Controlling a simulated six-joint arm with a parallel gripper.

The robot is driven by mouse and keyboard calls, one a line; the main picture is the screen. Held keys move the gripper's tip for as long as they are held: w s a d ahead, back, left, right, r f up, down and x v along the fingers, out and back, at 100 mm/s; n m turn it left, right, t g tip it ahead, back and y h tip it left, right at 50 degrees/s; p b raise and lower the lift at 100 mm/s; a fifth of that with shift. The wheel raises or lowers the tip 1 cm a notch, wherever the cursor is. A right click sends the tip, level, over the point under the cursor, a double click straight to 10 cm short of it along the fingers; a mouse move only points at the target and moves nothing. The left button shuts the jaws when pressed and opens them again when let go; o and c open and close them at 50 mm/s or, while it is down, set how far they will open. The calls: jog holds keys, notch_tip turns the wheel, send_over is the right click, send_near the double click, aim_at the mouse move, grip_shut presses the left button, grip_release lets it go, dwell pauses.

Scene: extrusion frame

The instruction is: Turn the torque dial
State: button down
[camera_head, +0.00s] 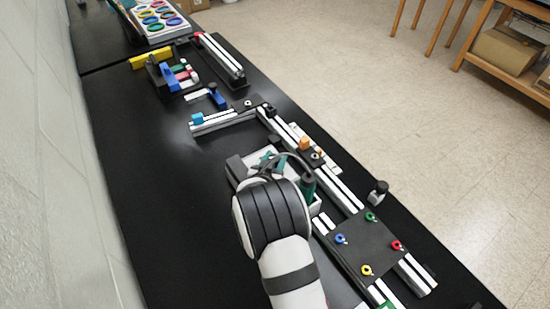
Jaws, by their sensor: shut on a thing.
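I cannot pick out a torque dial for certain. A dark green tool handle (308,187) with a dark upper end stands beside my wrist, at the right side of a white tray (316,207). A second teal-green part (265,160) shows in the tray beyond my wrist. My rounded wrist covers much of the tray, and a thin dark curved piece arcs over it. My gripper's fingers are hidden behind the wrist, so what they touch does not show.
White-and-black extrusion rails (345,200) run to the right of the tray. A dark plate (365,247) bears blue, green, red and yellow rings. A black knob-like part (378,190) stands near the bench's right edge. The black bench top (165,220) is clear on the left.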

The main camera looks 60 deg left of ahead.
jog(key=shift+w+d+n+g+y, duration=0.1)
jog(key=shift+w+n+g+y, duration=0.05)
jog(key=shift+n+g+y, duration=0.95)
jog(key=shift+n+g, duration=0.3)
jog(key=shift+n, duration=0.1)
jog(key=shift+c, duration=2.2)
grip_release()
jog(key=shift+s, duration=0.2)
jog(key=v, duration=1.5)
jog(key=shift+d+r, duration=0.25)
